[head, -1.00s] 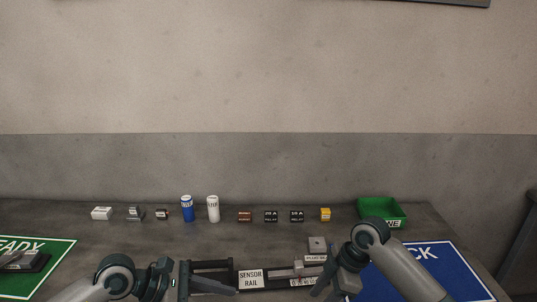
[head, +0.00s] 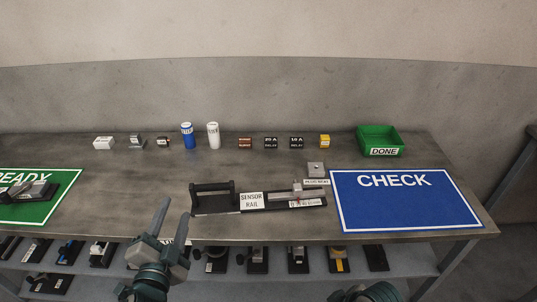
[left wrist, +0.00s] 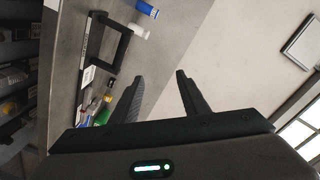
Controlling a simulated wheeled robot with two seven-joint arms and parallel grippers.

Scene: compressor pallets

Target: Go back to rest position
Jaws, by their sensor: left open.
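My left gripper (head: 168,227) is in front of the table's front edge in the head view, left of the sensor rail (head: 251,201). Its two fingers are spread with nothing between them. The open fingers also show in the left wrist view (left wrist: 160,82). Of my right arm, only a rounded dark part shows at the bottom edge of the head view; its fingers are out of sight. The sensor rail lies on the table with a black handle at its left end and a small grey block near its right end.
The table (head: 100,172) holds a green READY mat (head: 60,178) at left, a blue CHECK mat (head: 405,205) and a green DONE bin (head: 380,140) at right. Small parts and two cylinders, blue (head: 188,137) and white (head: 213,137), line the back. A lower shelf (head: 320,264) holds several units.

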